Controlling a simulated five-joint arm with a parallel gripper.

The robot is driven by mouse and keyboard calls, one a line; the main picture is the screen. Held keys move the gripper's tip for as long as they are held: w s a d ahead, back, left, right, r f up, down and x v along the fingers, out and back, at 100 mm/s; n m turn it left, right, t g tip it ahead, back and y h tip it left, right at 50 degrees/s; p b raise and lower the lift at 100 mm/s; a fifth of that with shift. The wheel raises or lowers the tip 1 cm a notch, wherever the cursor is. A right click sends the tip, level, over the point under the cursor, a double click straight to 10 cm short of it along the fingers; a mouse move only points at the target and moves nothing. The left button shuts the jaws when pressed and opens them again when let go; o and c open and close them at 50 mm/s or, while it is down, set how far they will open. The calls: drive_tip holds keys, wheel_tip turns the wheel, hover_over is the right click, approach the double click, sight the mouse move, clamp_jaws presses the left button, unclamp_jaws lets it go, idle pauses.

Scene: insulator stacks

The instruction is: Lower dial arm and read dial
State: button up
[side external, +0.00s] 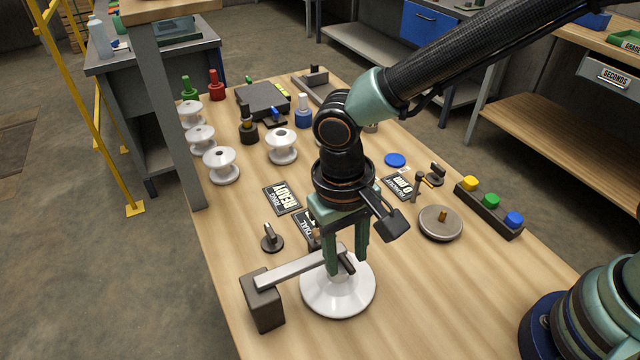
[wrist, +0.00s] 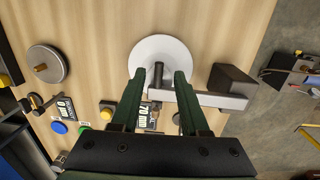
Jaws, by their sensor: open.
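The dial arm is a pale grey bar (side external: 295,269) reaching from a dark block (side external: 264,302) over a white round insulator (side external: 325,300). In the wrist view, the bar (wrist: 222,100), block (wrist: 230,78) and white insulator (wrist: 160,50) also show. A dark peg (wrist: 157,74) stands at the bar's free end. My gripper (side external: 346,266) is open, pointing down, with a green finger on either side of the peg; I cannot tell whether either touches it. The wrist view shows the gripper (wrist: 160,74) too. A DIAL card (side external: 305,229) is partly hidden behind my gripper. The RUNOUT card (side external: 403,187) lies behind it, to the right.
A READY card (side external: 283,198) and a small dark knob (side external: 271,239) lie left of my gripper. A round grey plate (side external: 440,224) and a block of coloured buttons (side external: 489,208) are to the right. Several white spools (side external: 221,165) stand at the back left. The front right wood is clear.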

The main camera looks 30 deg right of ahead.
drive_tip(key=shift+f, duration=0.25)
clamp_jaws()
drive_tip(key=shift+a+r, duration=0.2)
idle(1.1)
